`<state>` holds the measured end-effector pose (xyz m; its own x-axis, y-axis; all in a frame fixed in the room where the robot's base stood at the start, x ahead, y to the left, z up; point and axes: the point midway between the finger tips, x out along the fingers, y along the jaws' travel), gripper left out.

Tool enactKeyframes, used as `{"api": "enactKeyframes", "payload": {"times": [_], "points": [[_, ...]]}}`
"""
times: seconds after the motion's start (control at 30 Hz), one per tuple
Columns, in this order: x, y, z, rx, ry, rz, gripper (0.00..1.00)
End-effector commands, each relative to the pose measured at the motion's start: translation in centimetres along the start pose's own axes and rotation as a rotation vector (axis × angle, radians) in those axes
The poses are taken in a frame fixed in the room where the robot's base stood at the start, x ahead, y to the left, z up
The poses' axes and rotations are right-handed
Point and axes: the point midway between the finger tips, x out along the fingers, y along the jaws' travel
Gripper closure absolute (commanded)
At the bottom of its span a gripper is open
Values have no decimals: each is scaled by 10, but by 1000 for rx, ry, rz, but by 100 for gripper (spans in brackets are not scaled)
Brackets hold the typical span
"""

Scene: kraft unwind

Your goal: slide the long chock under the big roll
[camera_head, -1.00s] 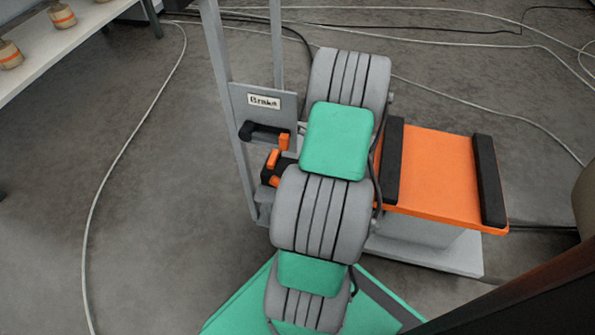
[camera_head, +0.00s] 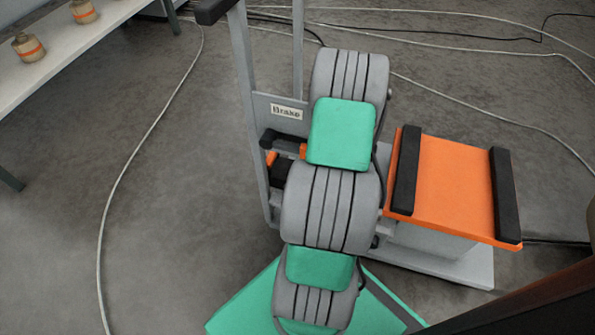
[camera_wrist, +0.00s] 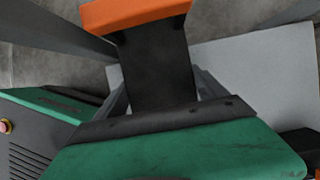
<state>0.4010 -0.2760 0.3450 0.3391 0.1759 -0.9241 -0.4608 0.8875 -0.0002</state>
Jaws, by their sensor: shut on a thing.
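In the wrist view, a black block (camera_wrist: 155,70) with an orange end (camera_wrist: 135,12) reaches forward from my gripper (camera_wrist: 160,97). Grey strips flank the block on both sides, and my gripper appears shut on it. It looks like the long chock, but its full length is hidden. In the head view, small orange and black parts (camera_head: 283,173) show left of my grey and green arm, which hides most of my gripper. Part of a brown rounded thing (camera_head: 591,215) at the right edge may be the big roll; no contact between it and the block shows.
A grey lift cart with a "Brake" label (camera_head: 287,111) and an orange platform (camera_head: 450,190) with black bars stands close beyond and beside my arm. A white table (camera_head: 55,65) is at upper left. Cables (camera_head: 150,120) cross the floor. Open floor lies left of the cart.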

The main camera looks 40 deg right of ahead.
Motion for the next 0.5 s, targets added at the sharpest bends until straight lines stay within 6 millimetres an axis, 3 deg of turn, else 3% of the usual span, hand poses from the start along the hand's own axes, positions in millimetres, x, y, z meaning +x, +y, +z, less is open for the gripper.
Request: {"api": "enactKeyframes", "payload": {"times": [0.1, 0.13, 0.33, 0.5], "points": [[1, 1, 2, -4, -1, 2, 91], [1, 1, 2, -4, -1, 2, 18], [0, 1, 1, -2, -1, 1, 1], [0, 0, 0, 0, -1, 0, 0]]}}
